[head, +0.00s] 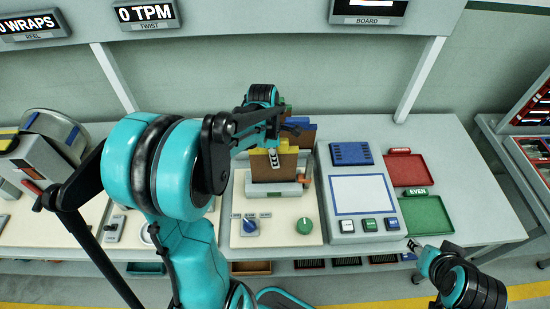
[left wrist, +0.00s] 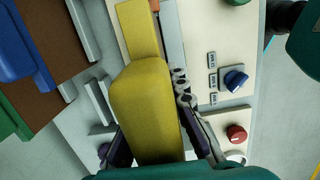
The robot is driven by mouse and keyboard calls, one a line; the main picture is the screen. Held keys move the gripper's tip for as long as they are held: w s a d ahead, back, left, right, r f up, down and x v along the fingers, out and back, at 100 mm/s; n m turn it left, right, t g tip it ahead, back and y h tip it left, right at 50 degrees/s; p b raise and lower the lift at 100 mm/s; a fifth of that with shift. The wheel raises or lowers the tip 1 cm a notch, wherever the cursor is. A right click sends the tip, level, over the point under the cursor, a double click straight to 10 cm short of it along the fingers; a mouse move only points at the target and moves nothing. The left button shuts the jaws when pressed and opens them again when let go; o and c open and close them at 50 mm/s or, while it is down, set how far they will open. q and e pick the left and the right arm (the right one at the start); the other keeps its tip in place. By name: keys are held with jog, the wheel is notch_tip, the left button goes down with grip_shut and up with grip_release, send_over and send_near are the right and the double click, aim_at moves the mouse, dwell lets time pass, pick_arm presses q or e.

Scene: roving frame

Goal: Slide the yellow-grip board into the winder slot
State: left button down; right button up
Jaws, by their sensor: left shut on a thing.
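The yellow-grip board shows in the head view as a brown panel (head: 287,166) with a yellow grip on top. My left gripper (head: 272,156) is shut on the yellow grip (left wrist: 147,105), which fills the space between its fingers in the left wrist view. The board is over the winder (head: 270,188), a grey unit with an orange part at its right. The board's lower edge is close to the winder's grey bar; I cannot tell whether it is inside the slot. My right gripper (head: 413,246) is at the lower right, away from the winder, its jaws too small to read.
Boards with blue (left wrist: 22,40) and green (left wrist: 10,118) grips stand beside the held board. A panel with a blue knob (head: 250,227) and green knob (head: 304,225) lies in front. Right are a white-screen console (head: 359,194), a red tray (head: 407,169) and a green tray (head: 427,214).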

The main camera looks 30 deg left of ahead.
pick_arm(q)
jog(key=shift+f, duration=0.1)
jog(key=shift+f+b, duration=1.3)
jog(key=shift+f, duration=0.25)
jog(key=shift+f+b, duration=0.5)
jog(key=shift+f, duration=0.1)
dwell(0.7)
jog(key=shift+f+b, duration=0.85)
jog(key=shift+f, duration=0.05)
jog(key=c, duration=0.8)
grip_release()
jog(key=shift+r, duration=0.1)
